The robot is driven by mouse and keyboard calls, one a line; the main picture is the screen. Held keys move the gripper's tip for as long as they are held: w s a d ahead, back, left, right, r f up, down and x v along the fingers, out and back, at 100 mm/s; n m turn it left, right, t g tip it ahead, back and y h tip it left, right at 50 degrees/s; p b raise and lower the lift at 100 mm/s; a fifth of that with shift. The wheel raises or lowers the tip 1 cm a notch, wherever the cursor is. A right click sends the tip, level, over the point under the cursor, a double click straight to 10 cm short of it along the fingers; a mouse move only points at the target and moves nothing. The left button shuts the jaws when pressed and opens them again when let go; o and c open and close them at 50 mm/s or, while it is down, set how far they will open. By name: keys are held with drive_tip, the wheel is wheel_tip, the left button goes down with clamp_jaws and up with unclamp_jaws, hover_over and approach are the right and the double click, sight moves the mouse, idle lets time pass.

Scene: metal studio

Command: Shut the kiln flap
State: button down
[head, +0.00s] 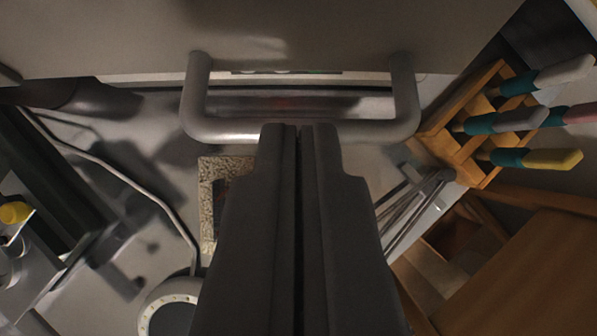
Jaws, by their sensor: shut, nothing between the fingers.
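The kiln flap (120,35) is a broad grey panel across the top of the head view. A U-shaped metal handle (218,131) sticks out from it towards me. Below the flap's edge, between the handle's posts, is a dark slot with a faint reddish patch; I cannot tell how far the flap stands open. My gripper (299,126) comes up from the bottom centre, shut and empty. Its fingertips overlap the middle of the handle's bar and hide that part. I cannot tell whether they touch it.
At right, a wooden rack (478,125) holds several tools with teal, yellow and grey handles near a wooden cabinet (520,270). A round white-rimmed dial (170,308) with a cable lies lower left. A dark-edged shelf unit (50,190) stands at left.

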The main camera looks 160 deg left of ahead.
idle(0.3)
drive_tip(key=f, duration=0.1)
drive_tip(key=w+f, duration=0.1)
drive_tip(key=f, duration=0.1)
drive_tip(key=shift+d, duration=0.1)
idle(0.3)
drive_tip(key=s+a+r, duration=0.1)
drive_tip(key=s+r, duration=0.7)
drive_tip(key=s, duration=0.4)
drive_tip(key=s+a+f+t, duration=0.3)
drive_tip(key=s, duration=0.5)
drive_tip(key=s+a+f+n+t, duration=0.1)
drive_tip(key=s+a+f+t, duration=0.2)
drive_tip(key=s, duration=0.5)
drive_tip(key=s+a+f+t, duration=0.2)
drive_tip(key=s+a+t, duration=0.1)
drive_tip(key=s, duration=0.5)
drive_tip(key=shift+a+f+t+y, duration=0.35)
drive_tip(key=shift+f+t+y, duration=0.05)
drive_tip(key=shift+t, duration=0.3)
